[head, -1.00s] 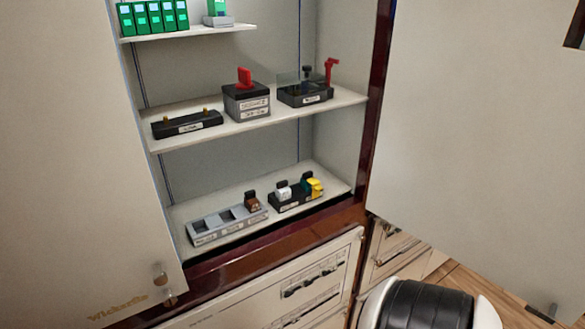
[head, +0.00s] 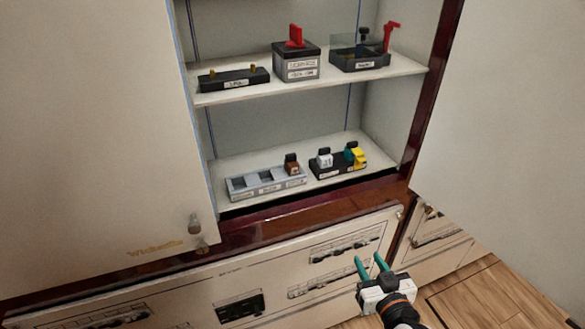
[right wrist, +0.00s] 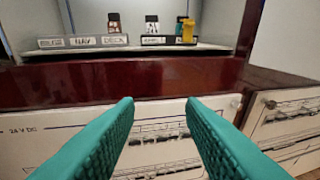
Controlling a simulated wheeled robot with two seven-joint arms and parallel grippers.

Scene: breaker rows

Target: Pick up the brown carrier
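The brown carrier (head: 292,164) is a small block with a black top. It sits upright in the right-hand slot of a grey tray (head: 240,186) on the lowest cabinet shelf. In the right wrist view the brown carrier (right wrist: 114,24) stands at the top, above the end of the tray marked "DECK". My right gripper (head: 370,262) has green fingers and is below and in front of the shelf, to the right of the carrier. Its fingers (right wrist: 160,108) are apart with nothing between them. My left gripper does not show.
A black holder (head: 338,172) beside the tray bears white, green and yellow carriers. The shelf above (head: 225,97) holds a black bar, a box with a red handle and a red-lever unit. Open doors (head: 95,120) flank the cabinet. A dark red ledge (head: 290,216) runs below the shelf.

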